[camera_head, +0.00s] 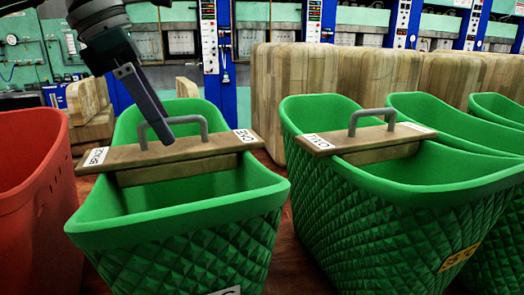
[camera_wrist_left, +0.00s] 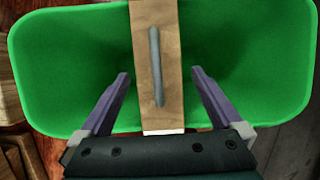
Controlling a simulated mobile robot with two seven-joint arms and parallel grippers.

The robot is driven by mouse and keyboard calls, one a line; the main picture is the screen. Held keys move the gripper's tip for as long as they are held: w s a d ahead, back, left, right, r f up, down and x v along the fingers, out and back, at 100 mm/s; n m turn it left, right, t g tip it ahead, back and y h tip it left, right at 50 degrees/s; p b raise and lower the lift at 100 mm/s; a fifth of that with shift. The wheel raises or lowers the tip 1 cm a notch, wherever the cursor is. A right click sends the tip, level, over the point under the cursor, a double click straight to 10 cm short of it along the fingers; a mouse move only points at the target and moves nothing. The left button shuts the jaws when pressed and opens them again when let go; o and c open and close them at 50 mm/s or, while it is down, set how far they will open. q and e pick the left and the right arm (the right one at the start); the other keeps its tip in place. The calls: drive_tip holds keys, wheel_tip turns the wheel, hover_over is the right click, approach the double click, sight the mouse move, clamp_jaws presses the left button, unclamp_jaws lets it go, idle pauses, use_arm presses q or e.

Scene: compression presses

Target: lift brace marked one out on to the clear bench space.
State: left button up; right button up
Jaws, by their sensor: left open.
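The brace marked one (camera_head: 215,149) is a wooden board with white end labels reading "BRACE" and "ONE" and a grey bar handle (camera_head: 205,130). It lies across the rim of the left green basket (camera_head: 185,225). In the left wrist view the brace (camera_wrist_left: 172,100) runs up the middle with its handle (camera_wrist_left: 155,65) on top. My left gripper (camera_head: 166,138) is open over the brace, its tip close by the handle. In the wrist view its fingers (camera_wrist_left: 160,76) stand apart on either side of the board. Contact with the handle cannot be told. My right gripper is not in view.
A second green basket (camera_head: 345,190) stands at right with a similar brace (camera_head: 375,139) across it, and more green baskets stand beyond. A red bin (camera_head: 28,190) is at far left. Large wooden blocks (camera_head: 300,90) stand behind. Clear bench space is not evident.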

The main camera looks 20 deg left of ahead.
sight(176, 145)
use_arm(q)
drive_tip(key=p+x, duration=0.1)
drive_tip(key=x, duration=0.4)
drive_tip(key=shift+a+f, duration=0.1)
drive_tip(key=shift+f, duration=0.25)
drive_tip(key=shift+w+r, duration=0.1)
clamp_jaws()
idle(0.4)
